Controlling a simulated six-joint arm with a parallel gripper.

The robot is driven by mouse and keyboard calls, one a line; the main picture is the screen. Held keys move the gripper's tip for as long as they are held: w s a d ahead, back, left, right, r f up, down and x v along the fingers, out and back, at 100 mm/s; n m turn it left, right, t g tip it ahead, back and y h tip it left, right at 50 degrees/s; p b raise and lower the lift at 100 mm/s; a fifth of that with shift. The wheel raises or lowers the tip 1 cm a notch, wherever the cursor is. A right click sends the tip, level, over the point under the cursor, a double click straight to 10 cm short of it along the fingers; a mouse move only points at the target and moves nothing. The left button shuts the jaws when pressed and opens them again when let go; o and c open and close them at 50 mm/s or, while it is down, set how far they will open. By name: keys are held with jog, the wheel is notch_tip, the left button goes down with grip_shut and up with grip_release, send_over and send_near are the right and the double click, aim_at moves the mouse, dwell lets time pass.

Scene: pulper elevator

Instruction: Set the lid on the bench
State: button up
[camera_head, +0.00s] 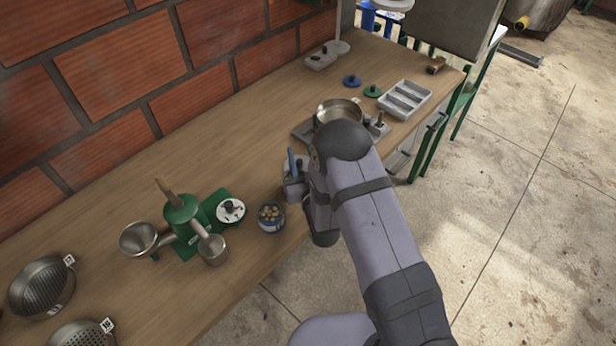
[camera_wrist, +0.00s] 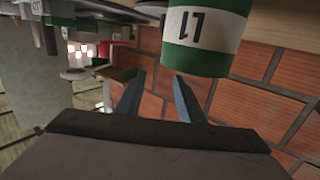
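I cannot tell for sure which thing is the lid. Two small knobbed discs, one blue (camera_head: 352,80) and one green (camera_head: 372,91), lie flat toward the far end of the wooden bench (camera_head: 120,215). A white disc with a dark knob (camera_head: 231,211) lies by the green machine. My gripper (camera_wrist: 159,76) is open in the wrist view, with nothing between its fingers. A green-and-white tin (camera_wrist: 205,35) with an upside-down number label is close beyond the fingertips, at the top. In the head view my arm hides most of the gripper, beside the bench's front edge.
A green hand machine (camera_head: 183,220) with a metal cup (camera_head: 213,249) and an open pot of yellowish pieces (camera_head: 271,217) stand left of my arm. A metal pan (camera_head: 338,108) and a grey divided tray (camera_head: 405,98) are farther back. A brick wall (camera_head: 110,65) borders the bench.

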jog(key=b+v, duration=0.2)
jog(key=v, duration=0.6)
jog(key=shift+s, duration=0.4)
jog(key=shift+w, duration=0.1)
jog(key=d+g, duration=0.1)
jog(key=w+d+m+g+h, duration=0.1)
jog(key=d+f+g+h, duration=0.1)
jog(key=shift+w+d+f+g, duration=0.15)
jog(key=shift+w+d+g, duration=0.15)
jog(key=shift+d, duration=0.1)
jog(key=s+g, duration=0.1)
jog(key=s+d+g, duration=0.1)
jog(key=s+d+f+g, duration=0.1)
jog(key=g, duration=0.1)
jog(key=shift+s+d+m+h+p, duration=0.25)
jog(key=shift+s+m+h+p, duration=0.05)
jog(key=shift+s+m, duration=0.1)
jog(key=s+d+r+g, duration=0.2)
jog(key=s+d+g, duration=0.1)
jog(key=s, duration=0.7)
jog(key=s+d+r+g, duration=0.3)
jog(key=s+g, duration=0.3)
jog(key=s, duration=0.5)
jog(key=shift+s+h, duration=0.25)
jog(key=shift+h, duration=0.15)
